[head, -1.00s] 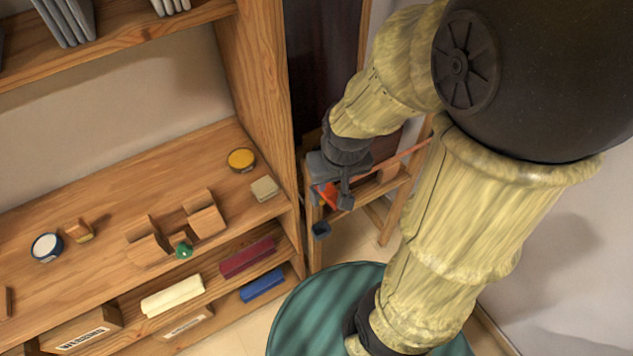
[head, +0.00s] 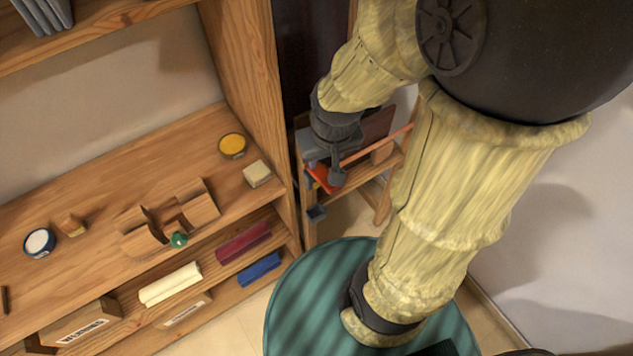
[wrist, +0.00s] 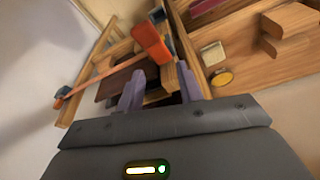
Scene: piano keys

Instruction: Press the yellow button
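The yellow button (head: 232,145) is a round yellow-topped disc with a dark rim on the wooden shelf top, near the upright side panel. In the wrist view the yellow disc (wrist: 222,78) lies right of the fingers. My gripper (head: 328,178) is beyond the side panel, to the right of the disc and apart from it. In the wrist view my gripper (wrist: 160,88) has two purplish fingers spread apart, with nothing visibly held between them.
The upright side panel (head: 246,85) stands between disc and gripper. A wooden rack with an orange-red item (head: 325,177) is close by the gripper. A pale block (head: 257,174), wooden blocks (head: 196,200), a green knob (head: 179,239) and a white-topped disc (head: 39,242) are on the shelf.

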